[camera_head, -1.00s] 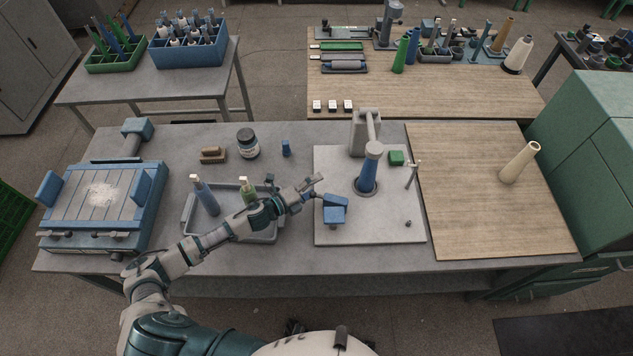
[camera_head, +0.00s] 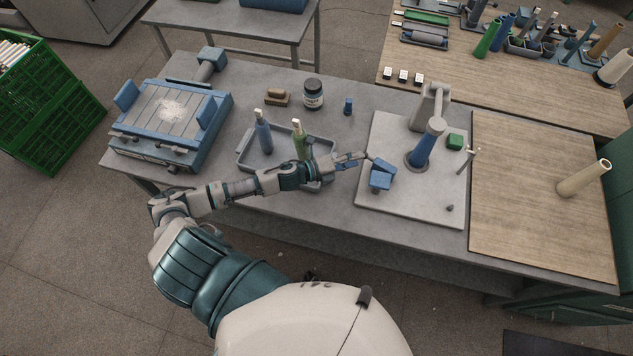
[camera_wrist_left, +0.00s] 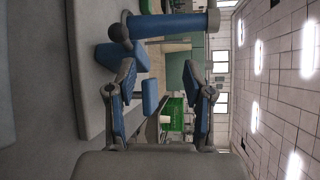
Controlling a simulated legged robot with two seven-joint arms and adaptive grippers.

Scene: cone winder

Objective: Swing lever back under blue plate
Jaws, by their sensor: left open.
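A winder stands on a pale base plate (camera_head: 395,203). A blue cone (camera_head: 422,150) stands upright in it, beside a grey bracket arm (camera_head: 432,100). Left of the cone, a tilted blue plate (camera_head: 383,165) sits just above a smaller blue block (camera_head: 380,181); these blue parts also show in the left wrist view (camera_wrist_left: 140,62). I cannot clearly make out which part is the lever. My left gripper (camera_head: 355,160) is open and empty, just left of the blue plate. Its two fingers (camera_wrist_left: 163,98) show apart in the left wrist view. My right gripper is out of view.
A grey tray (camera_head: 247,163) with a blue and a green bottle lies left of my gripper, partly behind my forearm. A dark jar (camera_head: 313,94) and a small blue piece (camera_head: 348,106) stand behind. A green block (camera_head: 454,142) and thin post (camera_head: 470,160) are right of the cone.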

